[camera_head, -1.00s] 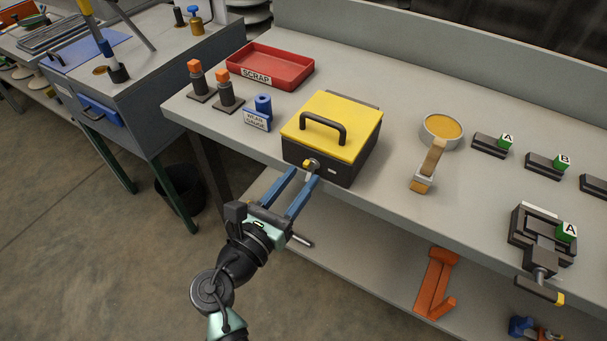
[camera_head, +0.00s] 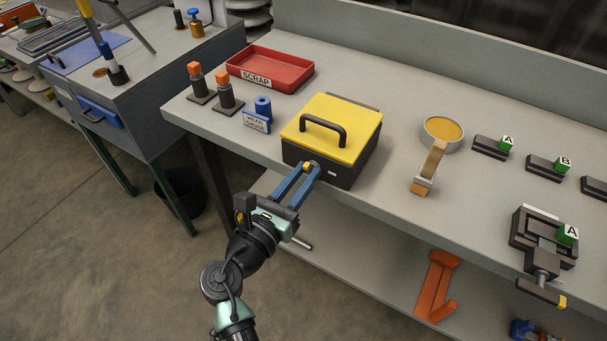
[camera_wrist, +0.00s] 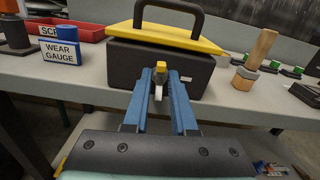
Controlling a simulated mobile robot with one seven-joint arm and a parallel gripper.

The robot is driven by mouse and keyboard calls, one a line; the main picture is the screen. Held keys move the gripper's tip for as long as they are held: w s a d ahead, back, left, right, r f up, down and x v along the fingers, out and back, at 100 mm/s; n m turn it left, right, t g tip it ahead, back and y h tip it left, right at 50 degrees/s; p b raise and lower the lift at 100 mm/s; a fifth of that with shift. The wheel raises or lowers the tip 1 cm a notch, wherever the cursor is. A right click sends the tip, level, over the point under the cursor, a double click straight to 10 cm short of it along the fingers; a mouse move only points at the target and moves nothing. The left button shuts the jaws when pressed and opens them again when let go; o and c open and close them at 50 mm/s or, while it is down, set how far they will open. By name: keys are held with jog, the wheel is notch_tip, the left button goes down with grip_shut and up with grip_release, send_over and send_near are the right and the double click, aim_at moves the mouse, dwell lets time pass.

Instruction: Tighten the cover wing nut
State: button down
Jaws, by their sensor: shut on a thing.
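The box (camera_head: 318,168) is dark with a yellow cover (camera_head: 345,140) and a black handle on top. It stands at the front edge of the bench, and also shows in the wrist view (camera_wrist: 125,68). The wing nut (camera_wrist: 159,82) is on the front face of the box, with a yellow top and a pale metal part below. My gripper (camera_head: 309,170) has blue fingers and is shut on the wing nut at the box front. In the wrist view the fingertips (camera_wrist: 160,75) sit on either side of it. The fingers partly hide the nut in the head view.
A blue wear gauge (camera_head: 258,118), two orange-topped posts (camera_head: 225,95) and a red scrap tray (camera_head: 270,70) are left of the box. A wooden-handled brush (camera_head: 428,170) and a round tin (camera_head: 443,130) stand to the right. The bench edge runs just below the box.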

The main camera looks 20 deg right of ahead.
jog(key=shift+m, duration=0.3)
jog(key=m, duration=0.3)
jog(key=shift+s+b, duration=0.1)
jog(key=shift+b, duration=0.2)
jog(key=m+b, duration=0.2)
jog(key=m, duration=0.2)
jog(key=m+b, duration=0.2)
jog(key=m, duration=0.2)
jog(key=m+b, duration=0.1)
jog(key=m, duration=0.3)
jog(key=shift+s+d+f+m+b, duration=0.15)
jog(key=shift+f+m+b, duration=0.1)
jog(key=shift+m+b, duration=0.15)
dwell(0.6)
jog(key=c, duration=0.9)
grip_release()
jog(key=p+v, duration=0.1)
jog(key=v, duration=1.2)
